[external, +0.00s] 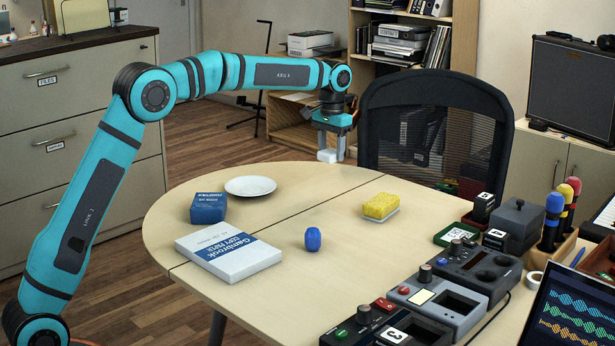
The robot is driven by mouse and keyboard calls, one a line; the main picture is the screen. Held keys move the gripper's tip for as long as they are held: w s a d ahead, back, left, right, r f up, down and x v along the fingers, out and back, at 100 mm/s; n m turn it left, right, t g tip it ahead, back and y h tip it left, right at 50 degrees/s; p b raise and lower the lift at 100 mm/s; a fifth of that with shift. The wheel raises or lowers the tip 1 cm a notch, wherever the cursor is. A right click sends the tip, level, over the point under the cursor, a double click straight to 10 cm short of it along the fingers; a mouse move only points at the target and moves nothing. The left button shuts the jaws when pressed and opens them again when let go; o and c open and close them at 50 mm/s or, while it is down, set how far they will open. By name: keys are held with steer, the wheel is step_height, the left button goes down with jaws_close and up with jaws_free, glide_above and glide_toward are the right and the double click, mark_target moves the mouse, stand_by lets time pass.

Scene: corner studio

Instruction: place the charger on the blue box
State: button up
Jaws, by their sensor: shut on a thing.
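My gripper (333,148) hangs above the far side of the round table, pointing down. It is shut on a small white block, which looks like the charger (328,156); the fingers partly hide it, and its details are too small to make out. The blue box (208,208) lies on the left part of the table, with small pale print on it. Its top is bare. My gripper is well to the right of the blue box and higher than it, apart from it.
A white plate (250,186) lies behind the box, and a paper pack (228,252) in front. A blue egg-shaped thing (313,239) and a yellow sponge (380,206) stand farther right. Devices (436,300) crowd the right edge. A black chair (437,125) stands behind the table.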

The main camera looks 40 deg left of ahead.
steer(key=shift+r, duration=0.4)
steer(key=shift+s+a+r, duration=0.1)
steer(key=shift+s+a, duration=0.05)
steer(key=shift+s, duration=0.05)
steer(key=s+a+r, duration=0.2)
steer(key=s+a, duration=0.2)
steer(key=s, duration=0.4)
steer(key=s+a+r, duration=0.3)
steer(key=s, duration=0.5)
glide_toward(210, 199)
steer(key=shift+d+f, duration=0.15)
steer(key=shift+f, duration=2.95)
steer(key=shift+f, duration=0.2)
steer(key=o, duration=1)
steer(key=shift+r, duration=0.1)
